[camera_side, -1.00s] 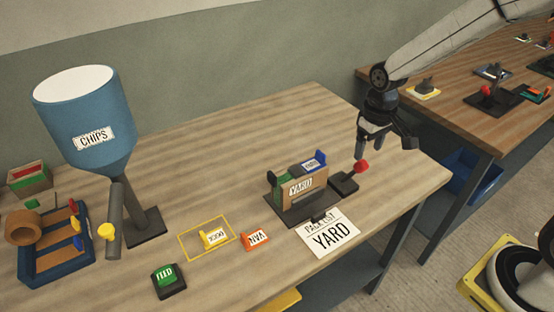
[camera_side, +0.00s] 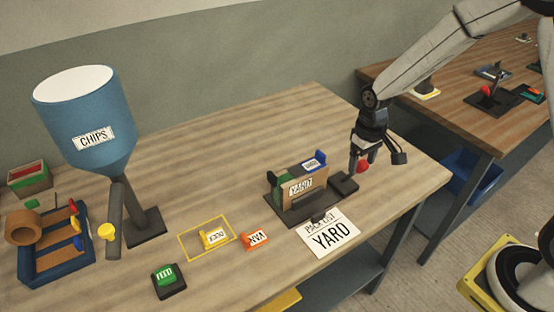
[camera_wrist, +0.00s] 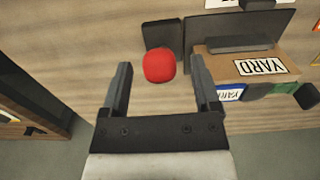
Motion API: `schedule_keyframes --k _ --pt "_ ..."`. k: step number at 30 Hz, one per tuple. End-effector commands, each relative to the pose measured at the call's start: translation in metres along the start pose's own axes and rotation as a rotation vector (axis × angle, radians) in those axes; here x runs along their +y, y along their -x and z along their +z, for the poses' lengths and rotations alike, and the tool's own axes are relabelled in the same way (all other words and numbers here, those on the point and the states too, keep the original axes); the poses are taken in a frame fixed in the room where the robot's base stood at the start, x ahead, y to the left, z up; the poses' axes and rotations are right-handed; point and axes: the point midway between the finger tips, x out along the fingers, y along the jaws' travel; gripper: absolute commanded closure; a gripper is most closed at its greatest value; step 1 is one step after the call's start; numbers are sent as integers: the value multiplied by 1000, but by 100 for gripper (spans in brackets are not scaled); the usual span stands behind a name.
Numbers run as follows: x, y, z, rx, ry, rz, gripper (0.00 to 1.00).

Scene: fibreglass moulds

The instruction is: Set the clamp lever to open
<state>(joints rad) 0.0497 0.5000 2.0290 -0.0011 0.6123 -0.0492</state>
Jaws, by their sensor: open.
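The clamp lever has a red ball knob (camera_side: 363,167) on a dark base (camera_side: 344,184), beside the box fixture on the right part of the bench. In the wrist view the red knob (camera_wrist: 160,67) lies between the fingertips of my gripper (camera_wrist: 161,72), with a gap on each side. In the side view my gripper (camera_side: 359,160) is open and low over the lever, its fingers partly hiding the knob. The lever's shaft is mostly hidden, and I see no open or shut marking on it.
A cardboard box marked YARD (camera_side: 300,187) stands in a dark fixture left of the lever. A YARD packing list (camera_side: 330,233) lies in front. A blue CHIPS hopper (camera_side: 85,120), a green FEED button (camera_side: 165,275) and loose labels are farther left. Bare bench lies behind the box.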

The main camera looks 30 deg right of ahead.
Motion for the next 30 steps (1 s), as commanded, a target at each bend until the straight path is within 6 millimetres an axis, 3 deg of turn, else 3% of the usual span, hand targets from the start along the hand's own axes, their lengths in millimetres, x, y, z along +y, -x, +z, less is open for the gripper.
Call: schedule_keyframes --k 9,20,27,30 --pt "0 -24 0 -1 0 0 21" --pt "0 -27 0 0 0 0 21" --pt "0 -27 0 0 0 0 97" --pt "0 -27 0 1 0 0 100"
